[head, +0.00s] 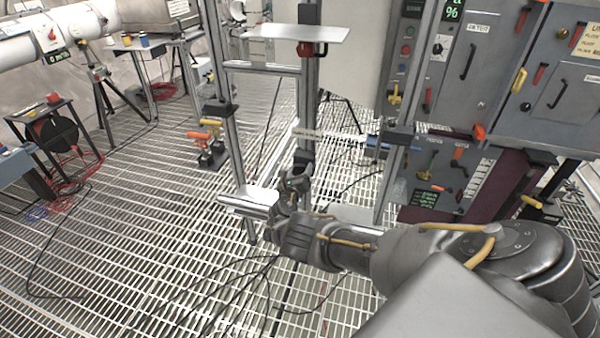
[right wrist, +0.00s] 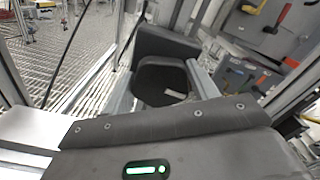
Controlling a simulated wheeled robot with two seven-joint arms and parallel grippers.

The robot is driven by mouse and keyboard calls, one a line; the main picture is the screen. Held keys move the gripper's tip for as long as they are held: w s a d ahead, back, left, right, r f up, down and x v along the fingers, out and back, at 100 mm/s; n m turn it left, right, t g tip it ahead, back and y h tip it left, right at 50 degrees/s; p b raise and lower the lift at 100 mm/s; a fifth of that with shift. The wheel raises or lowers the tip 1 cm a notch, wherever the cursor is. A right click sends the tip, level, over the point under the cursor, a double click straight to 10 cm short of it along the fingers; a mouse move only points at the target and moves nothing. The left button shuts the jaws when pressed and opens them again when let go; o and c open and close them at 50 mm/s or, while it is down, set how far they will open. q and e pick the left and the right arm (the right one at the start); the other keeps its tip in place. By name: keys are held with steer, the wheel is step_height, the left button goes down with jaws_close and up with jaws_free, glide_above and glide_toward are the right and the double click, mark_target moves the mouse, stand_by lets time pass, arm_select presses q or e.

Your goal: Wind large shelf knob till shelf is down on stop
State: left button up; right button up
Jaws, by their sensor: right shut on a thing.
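My right gripper (head: 299,172) reaches in from the right to the middle upright of the metal frame. It is shut on what seems to be the large shelf knob, mostly hidden by the fingers. A flat grey shelf plate (head: 310,33) sits high on this upright, with a red clamp-like part (head: 312,50) under it. A lower plate (head: 250,196) lies at the foot of the frame, left of the gripper. I cannot tell a stop apart. My left gripper is not in view.
A grey control cabinet (head: 475,68) with levers stands at the right.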

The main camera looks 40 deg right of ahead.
steer(key=shift+s+f+n, duration=0.1)
steer(key=shift+f+n, duration=0.1)
steer(key=shift+n, duration=0.5)
steer(key=shift+n, duration=0.3)
